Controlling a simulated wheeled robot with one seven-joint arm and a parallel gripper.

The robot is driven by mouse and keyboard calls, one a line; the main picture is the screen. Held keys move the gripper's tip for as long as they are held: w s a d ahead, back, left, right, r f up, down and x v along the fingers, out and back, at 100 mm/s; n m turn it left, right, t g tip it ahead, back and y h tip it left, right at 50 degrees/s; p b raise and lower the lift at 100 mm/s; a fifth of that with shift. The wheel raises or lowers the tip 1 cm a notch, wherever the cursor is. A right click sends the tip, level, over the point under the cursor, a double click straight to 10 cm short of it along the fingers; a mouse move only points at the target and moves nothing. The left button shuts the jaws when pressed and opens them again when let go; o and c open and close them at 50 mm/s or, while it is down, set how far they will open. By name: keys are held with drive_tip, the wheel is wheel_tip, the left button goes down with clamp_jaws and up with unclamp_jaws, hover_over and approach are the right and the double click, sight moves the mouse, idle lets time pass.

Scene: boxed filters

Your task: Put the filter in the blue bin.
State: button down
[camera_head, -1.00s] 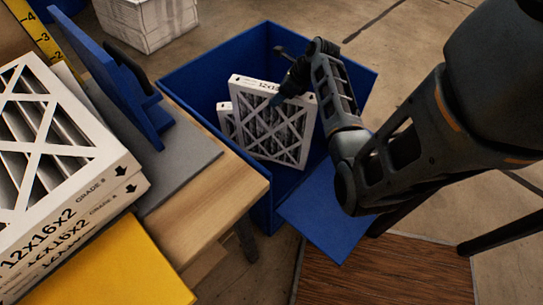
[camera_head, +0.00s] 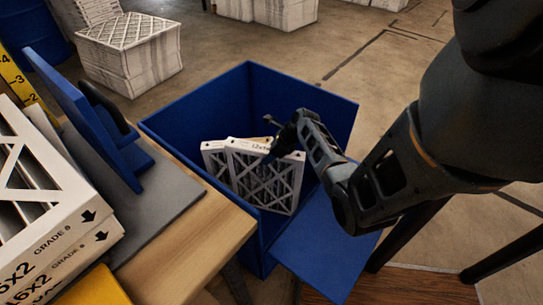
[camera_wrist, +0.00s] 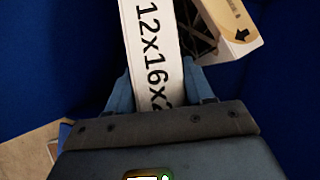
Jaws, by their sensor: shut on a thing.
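The filter (camera_head: 265,178) is a white-framed panel with dark pleats, held upright inside the blue bin (camera_head: 205,107). My gripper (camera_head: 277,150) is shut on its top edge. In the wrist view the gripper (camera_wrist: 160,95) has a finger on each side of the filter's edge (camera_wrist: 150,50), which reads 12x16x2. A second, similar filter (camera_head: 214,158) stands in the bin just behind and to the left of the held one. It also shows in the wrist view (camera_wrist: 235,30), right of the held filter. The lower edges of both are partly hidden, so I cannot tell whether the held one touches the bin floor.
A wooden bench (camera_head: 190,235) with a grey mat (camera_head: 160,205) and blue upright holder (camera_head: 95,130) is at the left. Stacked filters (camera_head: 60,220) lie on it. The bin's front flap (camera_head: 325,235) hangs outward. White boxes (camera_head: 130,50) stand behind on open floor.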

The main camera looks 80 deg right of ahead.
drive_tip(key=shift+s+d+f, duration=0.2)
drive_tip(key=shift+d+f, duration=0.15)
drive_tip(key=shift+f, duration=0.35)
drive_tip(key=shift+f+b, duration=0.35)
drive_tip(key=shift+f, duration=0.2)
drive_tip(key=shift+c, duration=2.2)
unclamp_jaws()
drive_tip(key=shift+r, duration=0.1)
